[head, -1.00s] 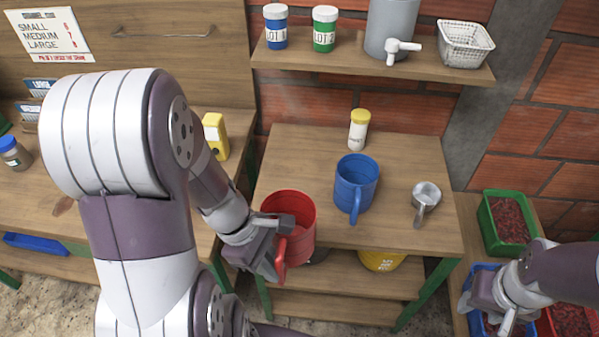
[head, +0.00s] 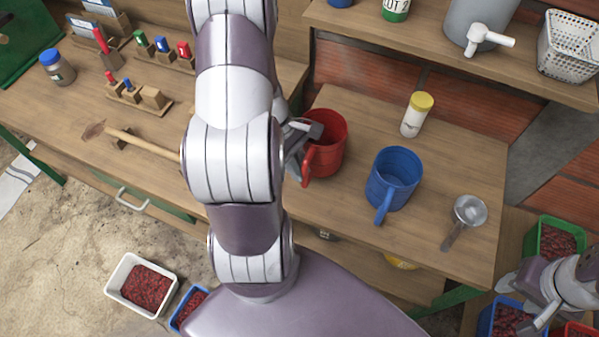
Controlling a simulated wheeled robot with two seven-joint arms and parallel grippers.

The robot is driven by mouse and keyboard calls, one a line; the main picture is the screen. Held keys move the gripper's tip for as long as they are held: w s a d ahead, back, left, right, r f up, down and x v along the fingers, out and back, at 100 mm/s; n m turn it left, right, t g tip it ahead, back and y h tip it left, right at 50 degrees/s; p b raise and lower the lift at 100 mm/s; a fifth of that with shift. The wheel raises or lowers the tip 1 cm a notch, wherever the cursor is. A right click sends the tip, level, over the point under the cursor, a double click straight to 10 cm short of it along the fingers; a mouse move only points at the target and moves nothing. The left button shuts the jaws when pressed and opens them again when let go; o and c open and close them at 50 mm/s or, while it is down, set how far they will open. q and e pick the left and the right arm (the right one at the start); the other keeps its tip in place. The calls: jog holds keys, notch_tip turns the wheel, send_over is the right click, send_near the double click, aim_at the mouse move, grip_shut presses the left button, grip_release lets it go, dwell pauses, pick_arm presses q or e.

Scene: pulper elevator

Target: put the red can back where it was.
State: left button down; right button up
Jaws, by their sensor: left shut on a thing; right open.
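The red can (head: 328,146) is a mug-like can with a handle, at the left end of the small wooden table (head: 440,251). My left gripper (head: 306,150) is shut on the red can, at its left side near the handle. The can looks upright; I cannot tell whether its base touches the table. My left arm hides what lies left of it. My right gripper (head: 540,300) is open and empty at the lower right, near the crates of red cherries.
A blue can (head: 393,178), a metal scoop (head: 468,213) and a yellow-lidded bottle (head: 416,114) stand right of the red can. A shelf (head: 400,38) overhangs the back. The long bench (head: 60,125) at left holds racks and a wooden-handled tool (head: 145,143).

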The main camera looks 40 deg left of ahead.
pick_arm(q)
jog(key=f, duration=0.3)
jog(key=shift+s+f, duration=0.3)
jog(key=shift+f, duration=0.05)
jog(key=shift+w+a+f, duration=0.1)
jog(key=shift+w+f, duration=0.05)
jog(key=shift+f+b, duration=0.15)
jog(key=shift+b, duration=0.15)
jog(key=c, duration=1.1)
grip_release()
